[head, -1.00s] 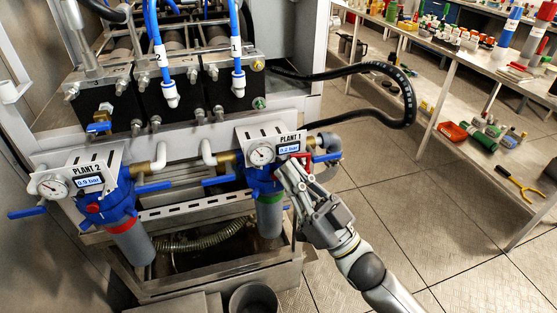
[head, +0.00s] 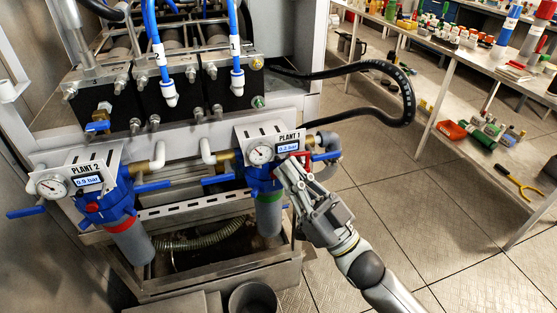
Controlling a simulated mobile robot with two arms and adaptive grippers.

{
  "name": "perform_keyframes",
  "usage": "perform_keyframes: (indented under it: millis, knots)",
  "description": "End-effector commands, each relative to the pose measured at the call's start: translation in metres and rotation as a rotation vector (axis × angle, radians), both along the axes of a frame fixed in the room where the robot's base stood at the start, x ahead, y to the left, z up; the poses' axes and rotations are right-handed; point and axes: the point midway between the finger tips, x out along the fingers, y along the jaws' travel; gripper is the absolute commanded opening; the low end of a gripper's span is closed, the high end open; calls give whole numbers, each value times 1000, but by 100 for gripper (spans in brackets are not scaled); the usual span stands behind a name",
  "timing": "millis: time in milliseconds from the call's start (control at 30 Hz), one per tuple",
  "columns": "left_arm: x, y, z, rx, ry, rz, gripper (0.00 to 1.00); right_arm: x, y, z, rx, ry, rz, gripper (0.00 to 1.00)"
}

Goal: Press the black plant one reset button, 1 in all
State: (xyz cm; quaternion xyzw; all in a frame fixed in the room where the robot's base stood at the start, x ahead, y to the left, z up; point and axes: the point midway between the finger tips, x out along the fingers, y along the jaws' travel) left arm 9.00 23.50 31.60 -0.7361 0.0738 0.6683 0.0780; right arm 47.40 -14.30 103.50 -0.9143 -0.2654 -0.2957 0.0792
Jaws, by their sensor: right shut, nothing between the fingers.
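The plant 1 panel (head: 243,140) carries a round gauge (head: 260,154) and a small lit display (head: 288,149). It sits above a blue filter head (head: 257,178) with a grey bowl and green ring. My right gripper (head: 284,167) is shut and empty, its fingertips close against the right front side of this blue head, just below the display. I cannot tell if they touch it. I cannot make out a black reset button; the fingers may hide it. My left gripper is not in view.
The plant 2 unit (head: 119,211) with a red-ringed filter stands at the left. Blue valve handles (head: 153,187) stick out around both units, and a red part (head: 301,155) is beside my fingers. A black hose (head: 402,93) loops at the right. Open floor lies right of my arm.

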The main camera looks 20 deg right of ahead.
Motion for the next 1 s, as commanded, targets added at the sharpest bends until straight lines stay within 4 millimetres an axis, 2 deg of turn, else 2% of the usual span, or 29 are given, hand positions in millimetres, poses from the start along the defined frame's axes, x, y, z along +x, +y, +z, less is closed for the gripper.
perform_keyframes:
  millis: [333,1000]
  knots:
    - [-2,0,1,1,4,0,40,8,0,1,1,-1,0,0]
    - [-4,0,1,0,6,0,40,12,0,0,0,0,0,0]
